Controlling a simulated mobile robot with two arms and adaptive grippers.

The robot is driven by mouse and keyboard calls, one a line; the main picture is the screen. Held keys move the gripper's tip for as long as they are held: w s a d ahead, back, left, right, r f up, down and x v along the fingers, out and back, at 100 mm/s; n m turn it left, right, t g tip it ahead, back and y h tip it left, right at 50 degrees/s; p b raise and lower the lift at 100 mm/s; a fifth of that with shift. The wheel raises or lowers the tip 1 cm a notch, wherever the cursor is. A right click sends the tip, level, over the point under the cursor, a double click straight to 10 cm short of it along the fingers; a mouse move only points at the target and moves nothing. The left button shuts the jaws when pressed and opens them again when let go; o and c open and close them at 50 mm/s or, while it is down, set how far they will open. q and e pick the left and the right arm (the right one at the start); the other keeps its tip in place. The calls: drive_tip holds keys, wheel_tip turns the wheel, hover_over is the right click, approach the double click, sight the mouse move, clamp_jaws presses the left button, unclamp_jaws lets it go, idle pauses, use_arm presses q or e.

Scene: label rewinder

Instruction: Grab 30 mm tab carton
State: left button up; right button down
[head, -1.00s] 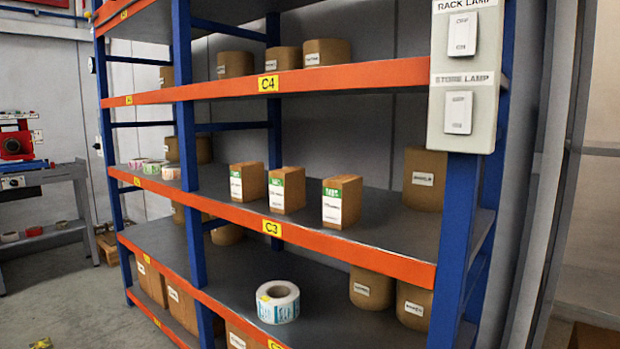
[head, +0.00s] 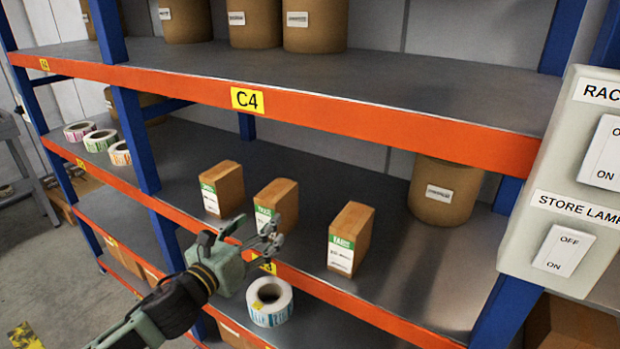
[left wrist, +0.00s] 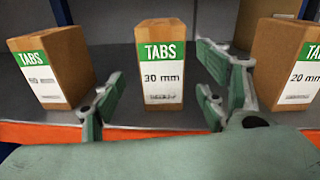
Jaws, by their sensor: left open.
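Three brown cartons with green "TABS" labels stand in a row on the shelf marked C3. In the left wrist view the middle one reads 30 mm (left wrist: 162,70); it also shows in the head view (head: 278,203). The carton on its left (left wrist: 52,68) has a partly blurred size, and the carton on its right reads 20 mm (left wrist: 290,62). In the head view these are the left carton (head: 224,188) and the right carton (head: 350,238). My left gripper (head: 268,236) is open and empty, in front of the 30 mm carton, which appears between its fingers in the wrist view. My right gripper is not in view.
The orange shelf edge (head: 350,300) runs below the cartons, and the C4 shelf beam (head: 370,128) is above. A label roll (head: 270,302) lies on the lower shelf. A blue post (head: 134,140) stands left, a switch box (head: 565,190) right. Several label rolls lie at far left.

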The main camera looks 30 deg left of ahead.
sight(266, 215)
use_arm(q)
drive_tip(key=shift+w+r+m, duration=0.4)
drive_tip(key=shift+w+r, duration=0.1)
drive_tip(key=shift+r, duration=0.1)
drive_tip(key=shift+w+d+r, duration=0.1)
drive_tip(key=shift+w+d, duration=0.1)
drive_tip(key=shift+w, duration=0.7)
drive_tip(key=shift+w+f+p, duration=0.15)
drive_tip(key=shift+w+p, duration=0.1)
drive_tip(key=shift+w, duration=0.7)
drive_tip(key=shift+w+f+p, duration=0.2)
drive_tip(key=shift+w+p, duration=0.05)
drive_tip(key=shift+w, duration=0.7)
drive_tip(key=shift+w+f+p, duration=0.15)
drive_tip(key=shift+w+p, duration=0.1)
drive_tip(key=shift+w, duration=0.7)
drive_tip(key=shift+r, duration=0.1)
drive_tip(key=c, duration=1.5)
